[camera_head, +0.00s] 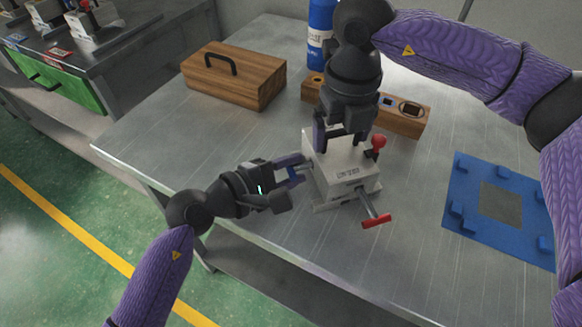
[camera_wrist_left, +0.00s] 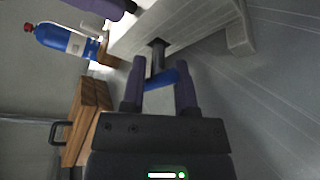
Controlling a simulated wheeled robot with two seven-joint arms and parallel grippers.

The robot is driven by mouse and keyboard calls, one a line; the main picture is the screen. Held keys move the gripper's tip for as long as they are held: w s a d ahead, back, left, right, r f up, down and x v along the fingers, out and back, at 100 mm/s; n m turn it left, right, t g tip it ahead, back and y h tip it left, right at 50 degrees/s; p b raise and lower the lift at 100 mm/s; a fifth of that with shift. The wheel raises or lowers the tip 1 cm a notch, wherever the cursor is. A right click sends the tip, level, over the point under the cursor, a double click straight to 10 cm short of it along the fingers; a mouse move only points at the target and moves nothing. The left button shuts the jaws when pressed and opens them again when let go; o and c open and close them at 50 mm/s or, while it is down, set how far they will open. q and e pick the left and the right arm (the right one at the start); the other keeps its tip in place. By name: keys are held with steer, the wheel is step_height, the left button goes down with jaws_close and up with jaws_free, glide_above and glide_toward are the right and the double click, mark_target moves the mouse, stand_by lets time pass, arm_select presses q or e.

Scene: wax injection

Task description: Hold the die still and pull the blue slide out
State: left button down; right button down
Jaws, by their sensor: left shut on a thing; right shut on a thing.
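The die (camera_head: 343,176), a pale grey block with lettering on its front, stands on the metal table. It also shows in the left wrist view (camera_wrist_left: 190,22). My right gripper (camera_head: 338,143) reaches down from above and is shut on the die's upper part. The blue slide (camera_wrist_left: 163,78) has a blue cross bar on a dark metal rod that runs to the die's side. My left gripper (camera_wrist_left: 158,88) is shut on that bar; in the head view (camera_head: 297,168) it lies just left of the die, hiding most of the bar.
A red-handled slide (camera_head: 376,221) sticks out of the die's front, and a red knob (camera_head: 378,142) stands at its right. A wooden box (camera_head: 235,77), a wooden block with holes (camera_head: 405,118) and a blue bottle (camera_head: 320,35) are behind. A blue fixture plate (camera_head: 463,183) lies right.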

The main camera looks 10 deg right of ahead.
arm_select(q)
steer(key=shift+f, duration=0.15)
steer(key=shift+s+a, duration=0.1)
steer(key=shift+a, duration=1.25)
steer(key=shift+c, duration=2)
jaws_free()
steer(key=v, duration=1.2)
